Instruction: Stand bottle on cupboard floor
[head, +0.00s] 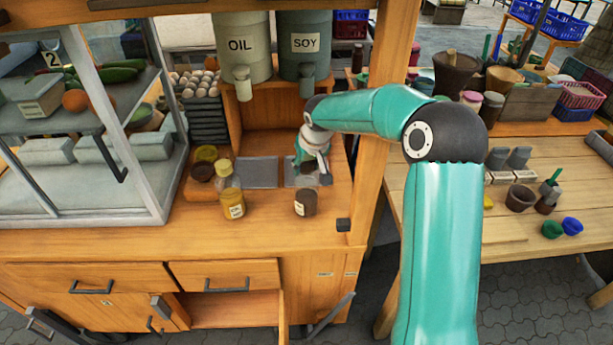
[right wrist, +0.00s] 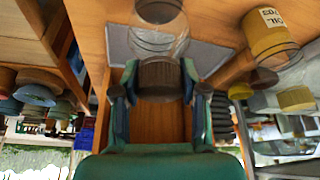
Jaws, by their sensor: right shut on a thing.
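A clear bottle with dark contents and a small label (head: 305,203) is at the front right of the wooden counter. My right gripper (head: 311,162) is shut on its dark cap from behind and above. In the right wrist view the brown cap (right wrist: 160,76) sits between the two fingers of my right gripper (right wrist: 158,92), with the clear body beyond. I cannot tell whether the bottle's base touches the counter. The cupboard (head: 235,311) below the drawers shows an opening, with its door swung out toward me. Its floor is mostly hidden. My left gripper is not in view.
A bottle with yellow contents (head: 233,205) stands to the left. A wooden post (head: 382,110) rises just right of the gripper. A glass case (head: 80,130) fills the left. Another table (head: 425,190) stands right.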

